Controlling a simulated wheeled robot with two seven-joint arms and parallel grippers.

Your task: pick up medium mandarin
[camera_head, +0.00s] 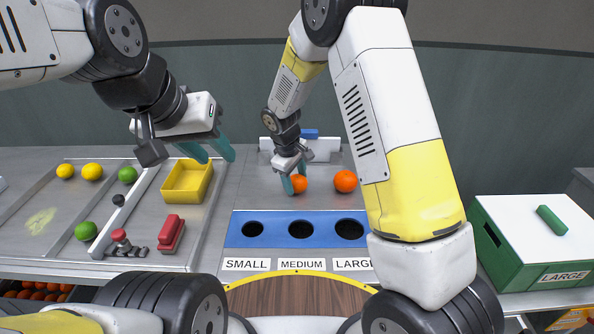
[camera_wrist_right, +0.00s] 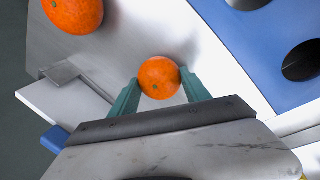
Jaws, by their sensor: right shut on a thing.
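An orange mandarin (camera_head: 299,184) sits on the grey counter behind the blue sizing board (camera_head: 270,226). My right gripper (camera_head: 293,182) is shut on this mandarin. In the right wrist view the mandarin (camera_wrist_right: 159,77) lies between the two teal fingers of my right gripper (camera_wrist_right: 160,88). A second, larger-looking mandarin (camera_head: 345,181) rests just to its right, apart from the gripper; it also shows in the right wrist view (camera_wrist_right: 75,12). My left gripper (camera_head: 210,149) hangs above the left tray, its teal fingers apart and nothing between them.
The blue board has three holes above labels SMALL, MEDIUM and LARGE. A yellow container (camera_head: 187,181), a red block (camera_head: 171,233), lemons (camera_head: 92,172) and limes (camera_head: 86,231) are on the left.

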